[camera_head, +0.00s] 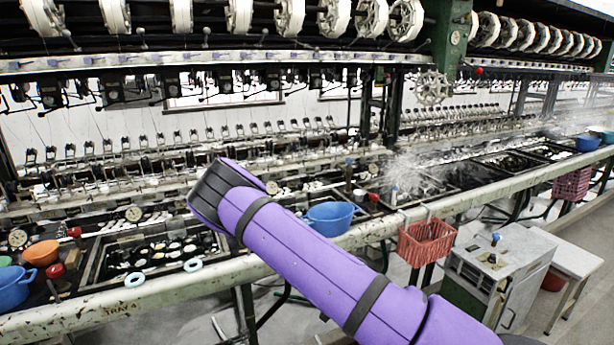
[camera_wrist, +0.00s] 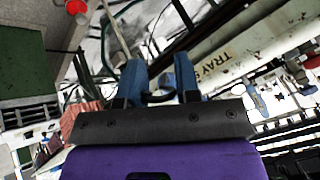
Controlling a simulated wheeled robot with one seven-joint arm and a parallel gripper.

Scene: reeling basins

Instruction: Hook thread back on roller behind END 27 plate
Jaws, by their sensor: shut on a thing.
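My purple arm reaches up from the bottom right in the head view, its dark wrist end in front of the basin bench; the fingers are hidden there. In the wrist view my gripper (camera_wrist: 159,82) has two blue fingers set a little apart. A dark curved piece (camera_wrist: 158,98) sits between them near their base, and the fingers are shut on it. I cannot tell what it is. No END 27 plate can be read in either view. Fine threads (camera_head: 95,115) run below the reels, but I cannot pick out the loose thread or its roller.
White reels (camera_head: 290,15) line the top. A long bench rail (camera_head: 122,308) crosses the front, with a basin (camera_head: 150,255) behind it. Blue bowls (camera_head: 330,217), an orange bowl (camera_head: 40,252) and a red basket (camera_head: 426,242) crowd the rail. A cabinet (camera_head: 497,275) stands at right.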

